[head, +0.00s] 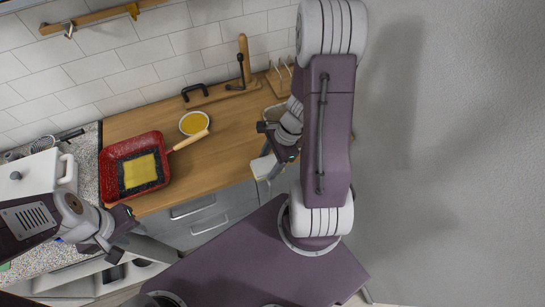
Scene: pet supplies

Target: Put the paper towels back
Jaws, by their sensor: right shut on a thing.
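A white object (263,167), apparently the paper towels, shows at the counter's front right edge. My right gripper (273,144) is shut on it; the arm and wrist hide part of the hold. I cannot tell whether the white object touches the counter. An upright wooden post (244,58) stands at the back of the counter near the wall. My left gripper (118,236) is empty and its fingers are apart, in front of the counter at the lower left, away from the white object.
A red pan (111,161) with a yellow square piece in it lies on the wooden counter (215,155), its handle pointing right. A bowl of yellow liquid (193,123) is behind it. A rack (279,81) is at back right. The counter's middle is clear.

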